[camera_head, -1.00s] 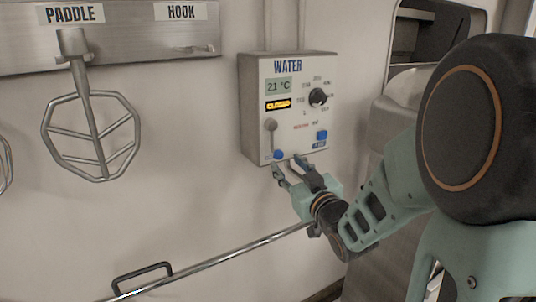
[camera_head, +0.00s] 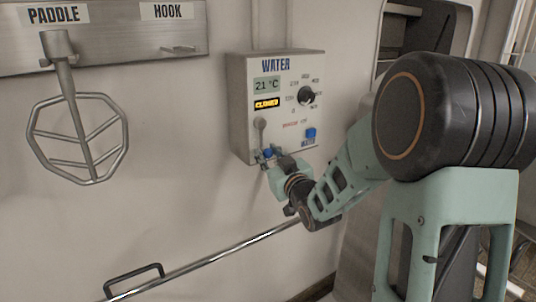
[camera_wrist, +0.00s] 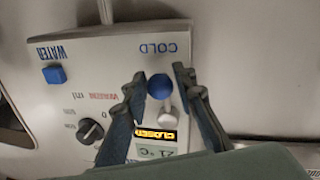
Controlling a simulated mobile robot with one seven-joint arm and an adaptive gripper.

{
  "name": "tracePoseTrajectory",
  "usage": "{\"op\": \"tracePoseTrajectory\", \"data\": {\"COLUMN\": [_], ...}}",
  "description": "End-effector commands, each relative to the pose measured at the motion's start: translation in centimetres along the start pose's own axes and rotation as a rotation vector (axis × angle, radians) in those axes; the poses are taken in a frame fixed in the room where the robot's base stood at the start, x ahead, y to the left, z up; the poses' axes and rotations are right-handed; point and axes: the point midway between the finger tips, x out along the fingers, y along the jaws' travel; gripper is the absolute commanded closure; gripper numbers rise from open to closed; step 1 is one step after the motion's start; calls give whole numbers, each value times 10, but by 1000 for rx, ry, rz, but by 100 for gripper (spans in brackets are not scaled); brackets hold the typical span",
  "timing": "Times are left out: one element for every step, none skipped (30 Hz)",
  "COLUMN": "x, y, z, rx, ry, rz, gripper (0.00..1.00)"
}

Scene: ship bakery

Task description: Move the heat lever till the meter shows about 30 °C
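The water box (camera_head: 240,90) hangs on the wall. Its meter (camera_head: 267,86) reads 21 °C. The heat lever (camera_head: 261,130) hangs down from a grey round pivot and ends in a blue ball; in the wrist view the ball (camera_wrist: 160,87) is beside the word COLD. My gripper (camera_head: 268,158) is at the lever's lower end. In the wrist view my gripper (camera_wrist: 158,80) is open, with one finger on each side of the blue ball and visible gaps between. In the head view the fingertips partly hide the ball.
An orange CLOSED display (camera_head: 267,104) is under the meter. A black dial (camera_head: 306,95) and a blue WATER button (camera_head: 310,133) are on the box's right side. A paddle (camera_head: 78,140) hangs at left. A metal rail (camera_head: 210,262) runs below.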

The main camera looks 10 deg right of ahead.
Motion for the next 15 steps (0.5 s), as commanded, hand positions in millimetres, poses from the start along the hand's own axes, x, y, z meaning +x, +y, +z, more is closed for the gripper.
{"op": "tracePoseTrajectory", "data": {"x": [0, 0, 0, 0, 0, 0, 0, 0, 0, 0, 0, 0, 0, 0, 0], "y": [0, 0, 0, 0, 0, 0, 0, 0, 0, 0, 0, 0, 0, 0, 0], "z": [0, 0, 0, 0, 0, 0, 0, 0, 0, 0, 0, 0, 0, 0, 0], "rx": [0, 0, 0, 0, 0, 0, 0, 0, 0, 0, 0, 0, 0, 0, -1], "ry": [0, 0, 0, 0, 0, 0, 0, 0, 0, 0, 0, 0, 0, 0, 0], "rz": [0, 0, 0, 0, 0, 0, 0, 0, 0, 0, 0, 0, 0, 0, 0], "gripper": [83, 86, 90, 94, 97, 100, 100, 100, 100, 100, 100, 100, 100, 100, 100]}}
